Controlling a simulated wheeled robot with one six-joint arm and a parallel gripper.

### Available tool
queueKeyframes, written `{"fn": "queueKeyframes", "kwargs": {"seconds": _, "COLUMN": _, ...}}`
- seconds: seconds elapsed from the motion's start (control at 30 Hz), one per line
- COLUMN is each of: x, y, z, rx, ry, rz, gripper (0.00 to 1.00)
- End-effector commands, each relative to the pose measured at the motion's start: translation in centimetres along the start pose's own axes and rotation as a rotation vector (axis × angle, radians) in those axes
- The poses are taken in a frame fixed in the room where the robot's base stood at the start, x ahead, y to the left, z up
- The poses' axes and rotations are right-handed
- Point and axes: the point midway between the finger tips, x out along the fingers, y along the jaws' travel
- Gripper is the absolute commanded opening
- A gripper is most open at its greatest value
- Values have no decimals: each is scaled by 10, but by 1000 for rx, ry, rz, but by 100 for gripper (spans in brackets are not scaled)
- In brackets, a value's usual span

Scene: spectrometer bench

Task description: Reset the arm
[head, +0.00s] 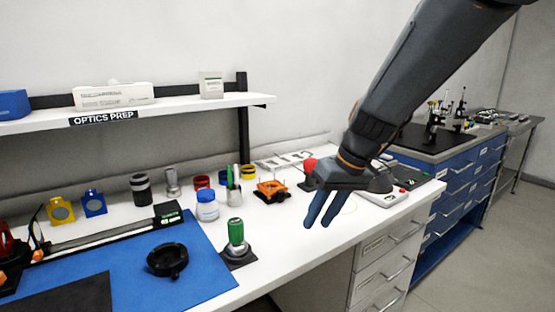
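My arm (425,75) reaches in from the upper right of the head view and slopes down to the left. My gripper (317,221) hangs over the right part of the white bench (290,240), near its front edge. Its two blue-grey fingers point down and slightly left, with a narrow gap showing between the tips. I see nothing held between them. The wrist hides part of the bench behind it, including part of a red rounded object (309,165).
An orange mount (271,190) stands left of my gripper. A green-topped post (236,232) and white jar (207,207) stand further left. A blue mat (200,265) bears a black ring (167,259). A shelf (190,103) runs above. Blue drawers (465,180) stand behind right.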

Motion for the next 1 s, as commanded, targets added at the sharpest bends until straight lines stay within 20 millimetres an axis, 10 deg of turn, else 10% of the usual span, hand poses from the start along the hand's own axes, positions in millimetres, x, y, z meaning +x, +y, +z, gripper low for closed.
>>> {"fn": "queueKeyframes", "kwargs": {"seconds": 0.6, "x": 39, "y": 33, "z": 203, "rx": 388, "ry": -199, "rz": 276, "gripper": 32}}
{"fn": "queueKeyframes", "kwargs": {"seconds": 1.0, "x": 40, "y": 34, "z": 214, "rx": 409, "ry": -204, "rz": 292, "gripper": 32}}
